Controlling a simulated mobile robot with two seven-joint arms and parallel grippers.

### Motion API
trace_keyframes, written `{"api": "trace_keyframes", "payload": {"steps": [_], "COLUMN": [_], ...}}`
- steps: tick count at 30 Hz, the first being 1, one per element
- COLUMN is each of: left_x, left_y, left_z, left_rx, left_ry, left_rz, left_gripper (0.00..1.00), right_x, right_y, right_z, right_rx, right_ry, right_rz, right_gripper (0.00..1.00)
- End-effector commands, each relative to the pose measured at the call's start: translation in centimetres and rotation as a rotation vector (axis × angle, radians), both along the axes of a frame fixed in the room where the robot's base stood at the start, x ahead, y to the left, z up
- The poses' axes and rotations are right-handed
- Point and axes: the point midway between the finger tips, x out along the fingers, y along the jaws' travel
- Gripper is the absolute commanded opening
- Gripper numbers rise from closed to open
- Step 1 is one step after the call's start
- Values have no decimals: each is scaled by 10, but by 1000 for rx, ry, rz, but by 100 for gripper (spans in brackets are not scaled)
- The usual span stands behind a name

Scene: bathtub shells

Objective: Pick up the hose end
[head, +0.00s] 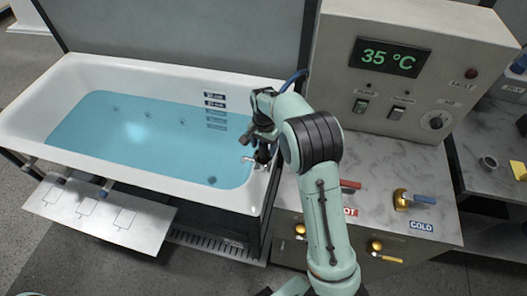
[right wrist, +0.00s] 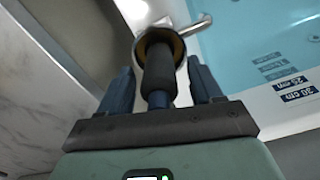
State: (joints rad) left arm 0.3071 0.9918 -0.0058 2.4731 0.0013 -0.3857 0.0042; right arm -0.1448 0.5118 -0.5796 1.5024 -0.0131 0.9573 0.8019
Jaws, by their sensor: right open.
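The hose end shows in the right wrist view as a dark cylinder (right wrist: 159,72) with a short blue piece below it. A metal ring with a brass-coloured inside sits around or behind its far tip; I cannot tell which. My right gripper (right wrist: 160,80) is open, with one blue-grey finger on each side of the hose end and visible gaps beside it. In the head view my right gripper (head: 264,138) is at the tub's right end, above the tap. The hose end is hard to make out there. A blue hose (head: 294,78) curves behind my right arm. My left gripper is out of view.
The white bathtub (head: 60,85) holds blue water. A metal tap (head: 250,160) is at its right end. The control box (head: 420,75) reads 35 °C. Red (head: 350,184) and blue (head: 425,198) valve handles stand on the marble counter. A white shelf panel (head: 100,215) hangs in front.

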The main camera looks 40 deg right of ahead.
Motion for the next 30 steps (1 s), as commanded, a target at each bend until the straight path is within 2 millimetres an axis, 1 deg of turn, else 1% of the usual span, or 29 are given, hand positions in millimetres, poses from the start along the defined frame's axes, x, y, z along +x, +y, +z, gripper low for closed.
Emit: {"api": "trace_keyframes", "payload": {"steps": [1, 2, 3, 5, 6, 7, 15, 17, 19, 23, 30], "left_x": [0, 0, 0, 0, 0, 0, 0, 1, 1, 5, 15], "left_y": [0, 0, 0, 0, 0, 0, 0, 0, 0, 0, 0], "left_z": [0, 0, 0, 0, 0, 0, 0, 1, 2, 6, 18], "left_rx": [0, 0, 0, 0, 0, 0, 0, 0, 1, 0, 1], "left_ry": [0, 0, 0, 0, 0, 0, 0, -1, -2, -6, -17], "left_rz": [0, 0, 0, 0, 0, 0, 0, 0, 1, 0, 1], "left_gripper": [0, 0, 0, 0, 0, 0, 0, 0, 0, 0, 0], "right_x": [0, 0, 0, 0, 0, 0, 0, 1, 1, 2, 2], "right_y": [0, 0, 0, 0, 0, 0, 0, 0, 0, 0, 0], "right_z": [0, 0, 0, 0, 0, 1, 2, 6, 14, 41, 112], "right_rx": [0, 0, 0, 0, 0, 0, -1, -1, -1, -1, -1], "right_ry": [0, 0, 0, 0, 0, 0, -1, -3, -4, -8, -10], "right_rz": [0, 0, 0, 0, 0, 0, 0, 0, 1, 0, 0], "right_gripper": [61, 52, 39, 19, 6, 0, 0, 0, 0, 0, 0]}}
